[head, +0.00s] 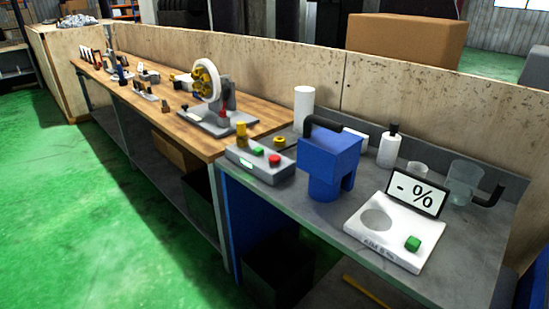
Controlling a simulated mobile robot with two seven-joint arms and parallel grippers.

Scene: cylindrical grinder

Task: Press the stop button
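A grey control box (259,173) stands on the grey bench, near where it meets the wooden worktop. A red button (275,160) sits on its top towards the right, and a green button (258,151) sits to the left of the red one. I see no readable label on the red button, and I cannot tell whether it is pressed. A yellow upright part (241,134) rises at the left of the box. Neither of my grippers is in view, and nothing touches the box from the front.
A blue device (328,168) with a black pipe stands close to the right of the box. A white instrument (394,231) with a "- %" display and green button is further right. A grey-based machine with a wheel (206,80) stands on the wooden worktop (155,98). Green floor in front is free.

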